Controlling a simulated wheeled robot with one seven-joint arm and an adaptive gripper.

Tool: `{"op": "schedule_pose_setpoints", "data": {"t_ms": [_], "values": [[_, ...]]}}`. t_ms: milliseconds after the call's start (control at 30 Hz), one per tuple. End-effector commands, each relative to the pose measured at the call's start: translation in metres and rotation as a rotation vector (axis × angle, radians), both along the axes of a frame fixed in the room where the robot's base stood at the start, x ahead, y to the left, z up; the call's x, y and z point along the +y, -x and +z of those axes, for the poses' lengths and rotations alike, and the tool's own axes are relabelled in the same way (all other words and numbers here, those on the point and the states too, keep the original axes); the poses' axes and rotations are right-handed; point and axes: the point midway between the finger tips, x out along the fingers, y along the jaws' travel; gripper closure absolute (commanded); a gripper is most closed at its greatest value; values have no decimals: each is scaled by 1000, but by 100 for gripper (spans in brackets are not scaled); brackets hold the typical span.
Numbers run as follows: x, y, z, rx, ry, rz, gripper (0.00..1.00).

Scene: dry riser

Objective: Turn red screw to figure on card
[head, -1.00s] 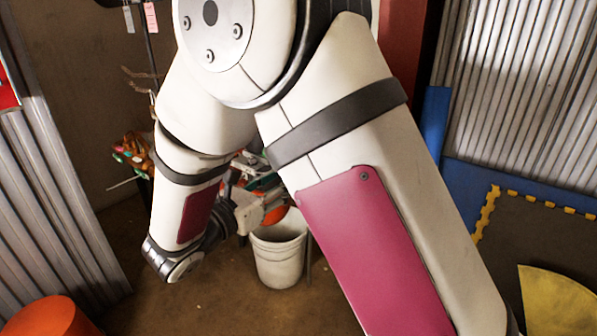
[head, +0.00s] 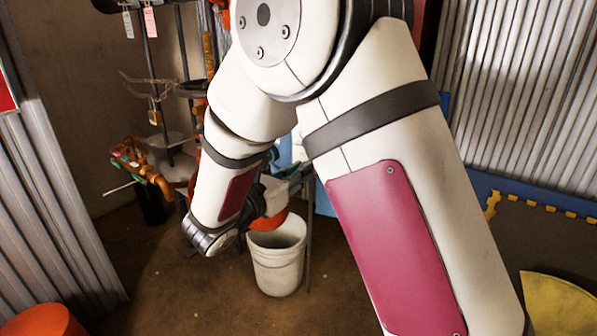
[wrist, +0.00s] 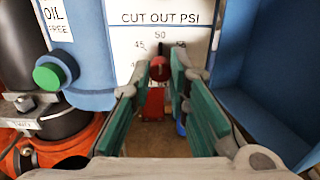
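In the wrist view, the red screw (wrist: 160,69) shows as a round red head in front of the card, with a short dark mark above it toward the 50. The white card (wrist: 125,40) reads "CUT OUT PSI", with 50 at top and 45 to the left; other figures are hidden by the fingers or too small to read. My gripper (wrist: 160,66) is open, its green-padded fingers on either side of the screw. Small gaps seem to remain, but I cannot tell whether either tip touches it.
A green button (wrist: 48,74) on blue housing is left of my fingers, above an orange part (wrist: 60,150). A blue panel (wrist: 270,75) closes the right side. In the head view, a white bucket (head: 277,265) stands below my arm, with corrugated metal (head: 520,90) at right.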

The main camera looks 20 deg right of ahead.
Motion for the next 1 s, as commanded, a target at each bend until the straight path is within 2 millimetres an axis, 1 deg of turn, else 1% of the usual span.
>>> {"op": "schedule_pose_setpoints", "data": {"t_ms": [267,467,667,1000], "values": [[0,0,0,6,5,-1,100],[0,1,2,55,39,0,100],[0,2,4,162,116,0,100],[0,3,4,417,301,0,100]]}}
